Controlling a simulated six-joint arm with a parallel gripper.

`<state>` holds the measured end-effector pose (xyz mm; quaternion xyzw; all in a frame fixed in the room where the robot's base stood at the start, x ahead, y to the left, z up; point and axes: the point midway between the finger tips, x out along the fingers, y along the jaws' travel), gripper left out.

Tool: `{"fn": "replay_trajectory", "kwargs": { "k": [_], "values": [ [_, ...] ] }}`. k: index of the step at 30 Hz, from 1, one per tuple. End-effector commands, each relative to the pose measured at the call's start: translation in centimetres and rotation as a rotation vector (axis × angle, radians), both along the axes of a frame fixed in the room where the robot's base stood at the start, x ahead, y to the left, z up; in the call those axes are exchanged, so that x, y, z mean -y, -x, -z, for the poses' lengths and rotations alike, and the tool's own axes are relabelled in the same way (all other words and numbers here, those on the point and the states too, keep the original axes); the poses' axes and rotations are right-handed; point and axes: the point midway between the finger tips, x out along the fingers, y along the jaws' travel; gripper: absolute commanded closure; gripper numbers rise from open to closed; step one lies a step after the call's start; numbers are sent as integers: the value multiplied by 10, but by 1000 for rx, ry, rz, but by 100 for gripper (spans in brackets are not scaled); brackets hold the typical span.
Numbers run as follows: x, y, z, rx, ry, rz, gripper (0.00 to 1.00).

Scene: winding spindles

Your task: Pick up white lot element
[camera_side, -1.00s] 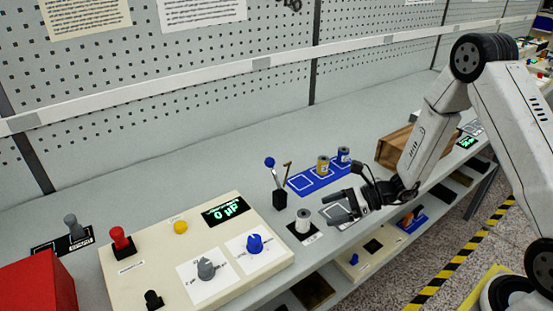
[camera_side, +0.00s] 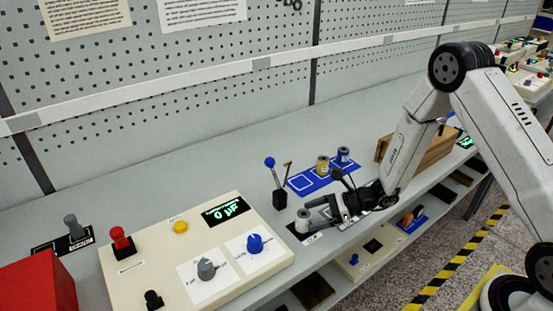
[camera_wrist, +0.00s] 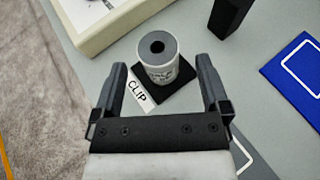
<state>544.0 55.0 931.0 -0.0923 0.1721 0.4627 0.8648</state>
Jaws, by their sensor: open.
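The white spindle (camera_side: 303,221) stands upright on a small black pad at the bench's front edge, with a label reading "CLIP" beside it. In the wrist view the white spindle (camera_wrist: 158,62) has a grey top with a dark hole and sits on the black pad (camera_wrist: 178,90). My gripper (camera_side: 313,212) is low, close to the spindle. In the wrist view my gripper (camera_wrist: 161,68) is open, with one dark finger on either side of the spindle and gaps to both.
A blue tray (camera_side: 301,183) with a yellow spindle (camera_side: 323,166) and a blue spindle (camera_side: 343,155) lies behind. A lever stand (camera_side: 280,199) is close by. A control panel (camera_side: 150,258) is at left and a wooden box (camera_side: 430,152) at right.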

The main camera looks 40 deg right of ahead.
Motion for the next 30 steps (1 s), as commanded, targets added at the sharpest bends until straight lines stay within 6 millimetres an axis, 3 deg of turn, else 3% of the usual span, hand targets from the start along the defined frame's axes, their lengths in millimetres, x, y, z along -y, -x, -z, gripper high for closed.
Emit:
{"fn": "replay_trajectory", "kwargs": {
  "k": [9,25,30],
  "values": [
    [-24,-15,11,0,0,0,4],
    [-24,-16,11,0,0,1,4],
    [-24,-16,11,0,0,1,58]
  ]
}}
